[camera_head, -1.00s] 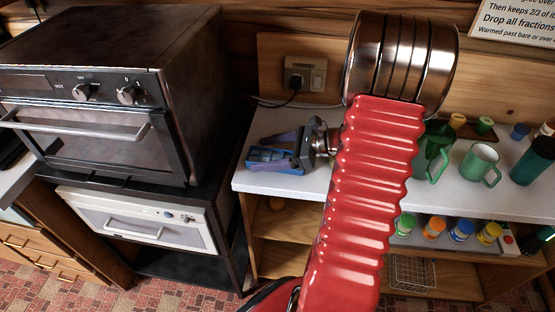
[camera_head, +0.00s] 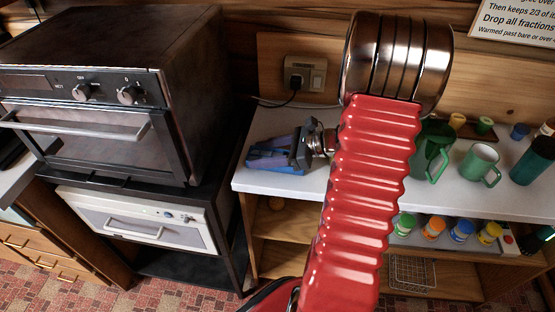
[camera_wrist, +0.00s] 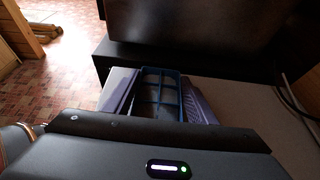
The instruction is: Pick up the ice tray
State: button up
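The ice tray (camera_head: 266,154) is a small blue tray with compartments, at the left end of the white countertop. In the wrist view the tray (camera_wrist: 160,88) lies lengthwise between the two purple fingers of my gripper (camera_wrist: 158,98). The fingers are parted, one along each long side and very close to it. I cannot tell whether either finger touches the tray. In the head view my gripper (camera_head: 262,157) is low over the counter and its fingers hide much of the tray.
A dark oven (camera_head: 90,100) stands close on the left. A socket (camera_head: 305,74) with a plugged cable is on the wall behind. Green mugs (camera_head: 480,165) and a dark green bottle (camera_head: 533,160) stand farther right. Jars (camera_head: 461,230) and a wire basket (camera_head: 412,272) are below.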

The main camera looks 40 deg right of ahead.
jog(key=c, duration=0.6)
jog(key=shift+r, duration=0.1)
notch_tip(320, 180, up, 10)
jog(key=shift+f, duration=0.1)
dwell(0.4)
jog(key=shift+d, duration=0.1)
dwell(0.8)
